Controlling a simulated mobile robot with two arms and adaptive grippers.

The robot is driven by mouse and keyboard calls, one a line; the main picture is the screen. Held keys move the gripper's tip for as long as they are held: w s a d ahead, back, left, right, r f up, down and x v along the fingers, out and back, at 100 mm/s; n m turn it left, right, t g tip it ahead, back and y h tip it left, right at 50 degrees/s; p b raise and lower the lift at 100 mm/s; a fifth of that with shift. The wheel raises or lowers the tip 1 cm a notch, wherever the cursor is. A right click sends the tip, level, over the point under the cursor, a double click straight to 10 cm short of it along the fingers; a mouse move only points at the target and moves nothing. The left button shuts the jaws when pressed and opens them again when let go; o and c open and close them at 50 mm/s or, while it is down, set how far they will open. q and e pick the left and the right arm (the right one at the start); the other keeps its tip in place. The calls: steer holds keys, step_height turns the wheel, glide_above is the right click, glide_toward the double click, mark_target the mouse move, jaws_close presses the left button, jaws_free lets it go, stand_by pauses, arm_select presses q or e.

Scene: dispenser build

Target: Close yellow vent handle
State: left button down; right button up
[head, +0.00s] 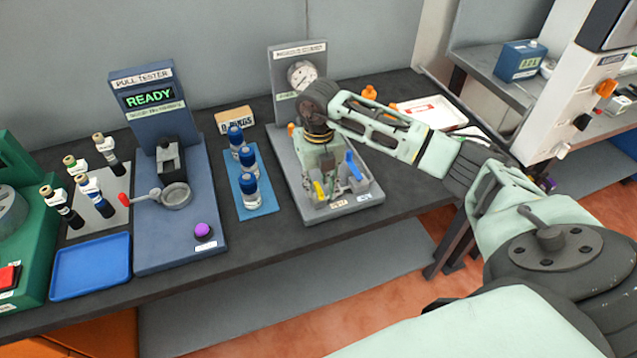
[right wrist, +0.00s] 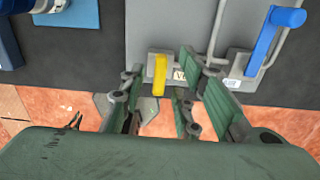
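The yellow vent handle (head: 319,191) is at the front left of the grey gauge station (head: 292,190). In the right wrist view the yellow handle (right wrist: 159,75) points toward the picture's bottom, beside a partly hidden label starting with V. My right gripper (head: 330,175) reaches down over the station front. In the right wrist view its fingers (right wrist: 160,82) are spread, one on each side of the yellow handle, with gaps visible. I cannot tell how far above the handle they are. My left gripper is not in view.
A blue handle (head: 353,166) stands to the right on the same station, and also shows in the right wrist view (right wrist: 275,40). Thin grey pipes run between the handles. Blue-capped vials (head: 249,192) stand on a blue mat to the left, with the pull tester (head: 150,235) beyond.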

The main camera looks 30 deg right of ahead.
mark_target(319, 187)
step_height(319, 187, up, 12)
stand_by(0.5)
stand_by(0.3)
